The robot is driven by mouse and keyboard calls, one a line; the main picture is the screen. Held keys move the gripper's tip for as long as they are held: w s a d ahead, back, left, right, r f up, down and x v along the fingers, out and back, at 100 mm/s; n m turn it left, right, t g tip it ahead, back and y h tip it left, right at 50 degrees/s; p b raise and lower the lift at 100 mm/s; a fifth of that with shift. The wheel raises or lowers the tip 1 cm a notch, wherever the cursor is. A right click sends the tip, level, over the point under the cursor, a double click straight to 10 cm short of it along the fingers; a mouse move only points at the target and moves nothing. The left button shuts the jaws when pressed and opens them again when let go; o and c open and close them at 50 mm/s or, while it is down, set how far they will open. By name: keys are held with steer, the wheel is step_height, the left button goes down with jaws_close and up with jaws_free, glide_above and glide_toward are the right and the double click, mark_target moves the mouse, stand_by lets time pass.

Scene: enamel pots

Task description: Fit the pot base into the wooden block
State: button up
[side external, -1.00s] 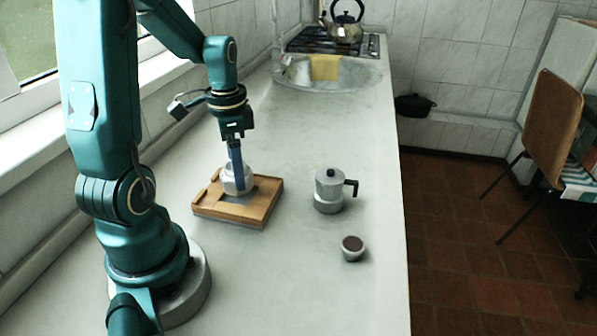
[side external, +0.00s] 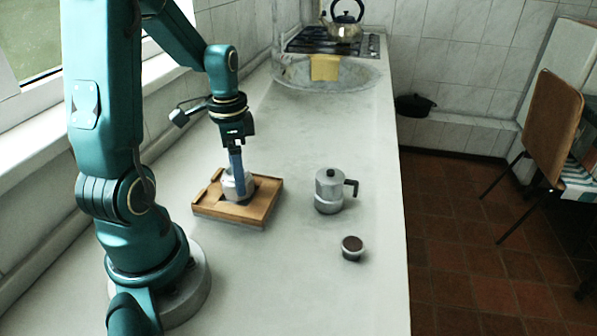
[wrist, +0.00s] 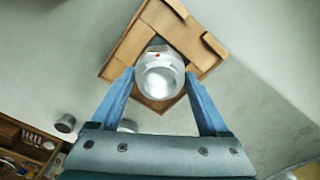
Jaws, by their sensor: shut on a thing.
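The pot base (side external: 235,183) is a silver faceted metal cup. It stands upright over the recess of the wooden block (side external: 257,212), and I cannot tell how deep it sits. In the wrist view the pot base (wrist: 159,77) is seen from above, its open top showing, with a small red mark on its wall. The wooden block (wrist: 128,50) lies around and beneath it there. My gripper (side external: 237,168) points down with its blue fingers on the pot base. In the wrist view the fingers (wrist: 160,82) are on either side of it.
A moka pot (side external: 329,190) with a black handle stands right of the block. A small dark-filled cup (side external: 352,248) is nearer the counter's right edge. The sink (side external: 345,80) and stove are at the back. The counter in front of the block is clear.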

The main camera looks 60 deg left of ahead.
steer(key=shift+f, duration=1)
stand_by(0.4)
steer(key=o, duration=1.6)
steer(key=shift+r, duration=2.4)
steer(key=s+d+r+n+t, duration=0.1)
steer(key=d+r+t, duration=0.1)
steer(key=d, duration=0.3)
steer(key=s+d+r+t, duration=0.1)
steer(key=d+r, duration=0.2)
steer(key=d, duration=0.3)
steer(key=s+d+r+n+t, duration=0.1)
steer(key=d+r+t, duration=0.1)
steer(key=d, duration=0.3)
steer(key=shift+d+r+n+t, duration=0.25)
steer(key=shift+r+n+t, duration=0.05)
steer(key=shift+r, duration=0.2)
